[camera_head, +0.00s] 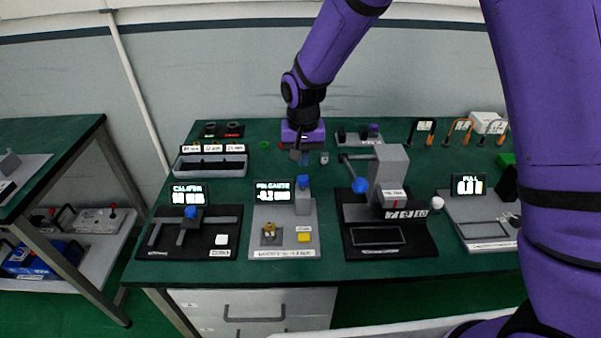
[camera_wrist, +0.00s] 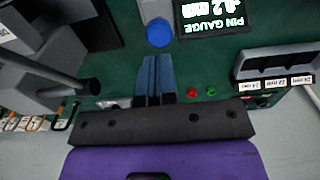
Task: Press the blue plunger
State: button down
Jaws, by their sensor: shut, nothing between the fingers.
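The blue plunger (camera_head: 302,181) is a small blue cap on top of a grey post on the pin gauge station (camera_head: 270,215), at the middle of the bench. In the wrist view the plunger (camera_wrist: 160,33) is a round blue cap straight beyond my fingertips. My gripper (camera_head: 304,160) is shut and empty, with its fingers side by side. In the head view it is behind and above the plunger. In the wrist view the fingertips (camera_wrist: 158,58) end just short of the cap. They look apart from it, though the depth is hard to judge.
Left is the caliper station (camera_head: 190,235) with a blue knob. Right is a grey press (camera_head: 390,170) with a blue-ended lever (camera_head: 360,186). A grey tray (camera_head: 210,170) lies at the back left.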

aim_at(303, 177)
notch_tip(303, 177, up, 8)
jog(key=shift+w+f, duration=0.1)
jog(key=shift+f, duration=0.05)
dwell(0.7)
jog(key=s+d+r+t, duration=0.1)
jog(key=s+d+r, duration=0.4)
jog(key=d+r, duration=0.3)
jog(key=s+d+r+t, duration=0.2)
jog(key=s+d+r, duration=0.4)
jog(key=d+r, duration=0.2)
jog(key=s+d+r+t, duration=0.1)
jog(key=s+d, duration=0.4)
jog(key=s, duration=0.3)
jog(key=s+d+r+t, duration=0.1)
jog(key=s+d+r, duration=0.1)
jog(key=s+d, duration=0.3)
jog(key=s, duration=0.3)
jog(key=shift+s, duration=0.4)
